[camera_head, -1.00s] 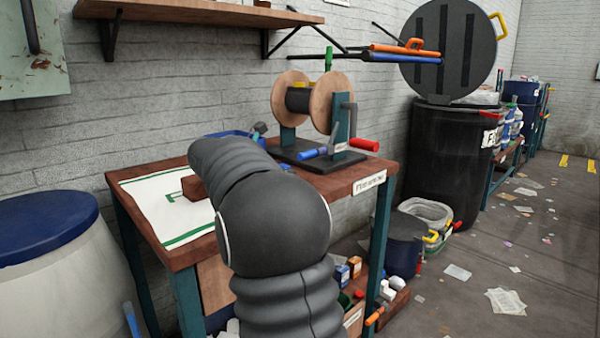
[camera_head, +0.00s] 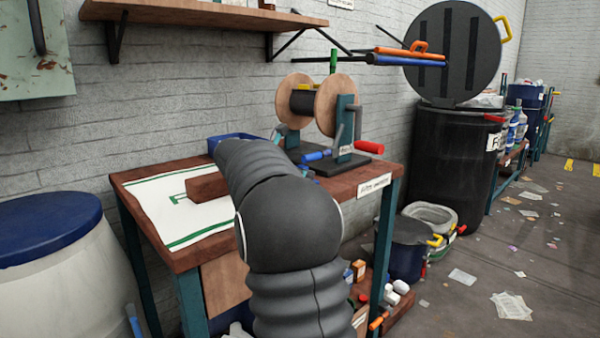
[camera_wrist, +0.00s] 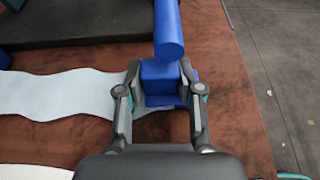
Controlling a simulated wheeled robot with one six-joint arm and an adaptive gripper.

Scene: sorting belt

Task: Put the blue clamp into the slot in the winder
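The blue clamp (camera_wrist: 160,84) shows in the wrist view as a blue block between the two fingertips of my gripper (camera_wrist: 161,90), which press against its sides. A blue cylinder (camera_wrist: 168,28) overlaps the block's far end; I cannot tell whether they touch. In the head view my arm hides most of my gripper; one grey-teal finger (camera_head: 279,131) shows beside the winder's left post. The slot cannot be made out.
The wooden table (camera_head: 362,186) carries a white sheet with green lines (camera_head: 195,225) and a blue tray (camera_head: 215,143). A wall shelf (camera_head: 200,12) hangs above. A blue-lidded barrel (camera_head: 45,230) stands left, a black bin (camera_head: 445,160) right. The table front right is clear.

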